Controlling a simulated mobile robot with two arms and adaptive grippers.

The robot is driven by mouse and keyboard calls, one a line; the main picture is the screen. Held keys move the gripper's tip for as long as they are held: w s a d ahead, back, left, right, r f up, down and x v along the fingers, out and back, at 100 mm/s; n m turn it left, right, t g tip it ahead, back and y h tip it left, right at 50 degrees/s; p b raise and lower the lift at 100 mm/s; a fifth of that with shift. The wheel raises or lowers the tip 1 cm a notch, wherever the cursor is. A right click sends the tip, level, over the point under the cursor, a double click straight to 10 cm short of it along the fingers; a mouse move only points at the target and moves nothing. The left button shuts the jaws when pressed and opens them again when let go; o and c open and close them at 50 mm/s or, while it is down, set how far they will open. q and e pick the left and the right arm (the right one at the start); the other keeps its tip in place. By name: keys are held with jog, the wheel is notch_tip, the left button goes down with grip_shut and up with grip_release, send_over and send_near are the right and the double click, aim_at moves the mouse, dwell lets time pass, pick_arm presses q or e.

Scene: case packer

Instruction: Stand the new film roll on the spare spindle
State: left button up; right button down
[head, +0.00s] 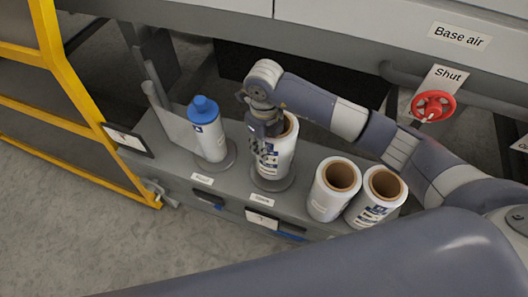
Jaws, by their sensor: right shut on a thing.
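A white film roll (284,152) with blue print and a brown core stands upright over the round base of the spare spindle (272,183). My right gripper (268,138) is shut on this roll from above, at its near left side, and partly covers its print. The roll's lower end is at the base; I cannot tell whether it rests fully on it. The spindle's post is hidden. My left gripper is out of view.
A white roll with a blue cap (207,130) stands on the left spindle. Two more white rolls (326,193) (374,202) stand close together at the right. A red valve handle (433,106) sits behind my right arm. A yellow guard frame (75,80) is at the left.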

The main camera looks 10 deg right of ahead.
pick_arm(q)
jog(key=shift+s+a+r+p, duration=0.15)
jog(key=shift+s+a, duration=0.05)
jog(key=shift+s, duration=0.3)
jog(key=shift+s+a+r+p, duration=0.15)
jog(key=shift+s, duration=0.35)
pick_arm(e)
notch_tip(320, 180, down, 4)
jog(key=shift+r, duration=0.1)
jog(key=shift+a, duration=0.1)
jog(key=shift+f, duration=0.2)
jog(key=c, duration=1.4)
grip_release()
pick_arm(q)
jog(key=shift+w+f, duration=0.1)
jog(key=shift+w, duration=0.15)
pick_arm(e)
jog(key=shift+o, duration=0.3)
